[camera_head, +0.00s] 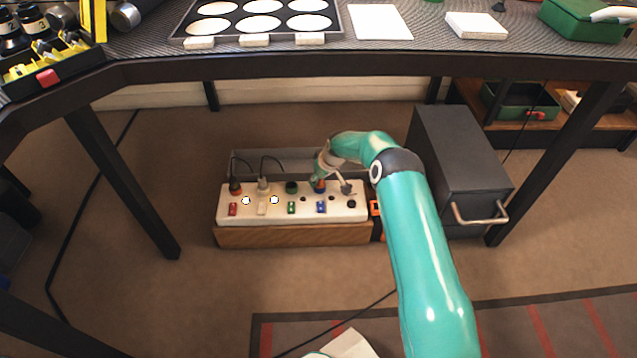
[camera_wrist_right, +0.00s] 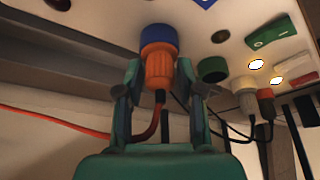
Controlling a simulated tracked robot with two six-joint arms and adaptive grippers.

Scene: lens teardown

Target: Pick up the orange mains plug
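The orange mains plug (camera_wrist_right: 158,68) stands in a blue round socket (camera_wrist_right: 158,38) on the white power strip (camera_head: 336,213). An orange-red cord leaves its lower end in the right wrist view. My right gripper (camera_wrist_right: 158,76) has one finger on each side of the plug, and I see no clear gap between fingers and plug. In the head view my right gripper (camera_head: 330,183) is at the right part of the strip and mostly hides the plug. My left gripper is not in view.
A dark cabinet (camera_head: 455,160) is to the right. The workbench edge (camera_head: 330,65) and its legs surround the space; carpet in front is mostly clear.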

